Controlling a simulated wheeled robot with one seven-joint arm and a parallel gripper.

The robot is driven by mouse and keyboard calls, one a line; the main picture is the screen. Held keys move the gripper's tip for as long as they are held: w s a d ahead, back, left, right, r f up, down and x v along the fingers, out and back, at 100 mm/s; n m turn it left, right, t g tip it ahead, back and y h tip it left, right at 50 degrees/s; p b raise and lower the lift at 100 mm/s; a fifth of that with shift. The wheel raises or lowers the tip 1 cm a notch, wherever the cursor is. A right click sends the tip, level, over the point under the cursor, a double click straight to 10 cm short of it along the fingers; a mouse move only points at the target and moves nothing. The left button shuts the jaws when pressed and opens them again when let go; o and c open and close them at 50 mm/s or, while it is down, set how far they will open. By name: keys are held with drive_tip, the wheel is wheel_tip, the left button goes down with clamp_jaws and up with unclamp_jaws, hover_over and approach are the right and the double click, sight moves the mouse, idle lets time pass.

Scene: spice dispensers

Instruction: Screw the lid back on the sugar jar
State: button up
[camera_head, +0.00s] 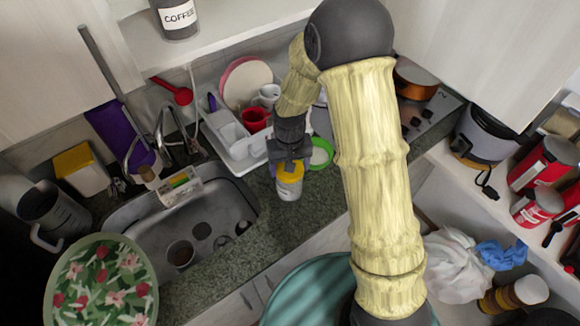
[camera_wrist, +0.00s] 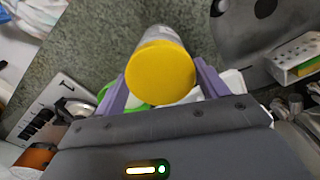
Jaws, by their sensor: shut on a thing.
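The sugar jar (camera_head: 289,189) stands upright on the stone counter, near the front edge by the sink. A yellow lid (camera_head: 290,172) sits at its top; I cannot tell how tightly. My gripper (camera_head: 288,160) is above the jar, pointing down, and shut on the lid. In the wrist view the round yellow lid (camera_wrist: 160,73) lies between the two purple fingers of my gripper (camera_wrist: 163,82). The pale jar body (camera_wrist: 153,37) shows beyond the lid. The finger contact is partly hidden in the head view.
A green dish with white inside (camera_head: 320,153) is on the counter close behind the jar on the right. A white dish rack (camera_head: 237,158) with a red cup (camera_head: 255,119) is behind on the left. The sink (camera_head: 215,205) is at left, the stove (camera_head: 428,116) at right.

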drive_tip(key=m, duration=0.4)
drive_tip(key=shift+m, duration=0.5)
drive_tip(key=m+p, duration=0.2)
drive_tip(key=m, duration=0.3)
drive_tip(key=shift+r, duration=0.1)
drive_tip(key=shift+w+a+m+p, duration=0.15)
drive_tip(key=shift+m+p, duration=0.5)
drive_tip(key=shift+m, duration=0.95)
drive_tip(key=m+p, duration=0.1)
drive_tip(key=m, duration=0.1)
drive_tip(key=shift+m+p, duration=0.3)
drive_tip(key=shift+p, duration=0.1)
drive_tip(key=m+p, duration=0.2)
drive_tip(key=m, duration=0.2)
drive_tip(key=shift+f+m+p, duration=0.25)
drive_tip(key=shift+m+p, duration=0.65)
drive_tip(key=shift+m, duration=0.4)
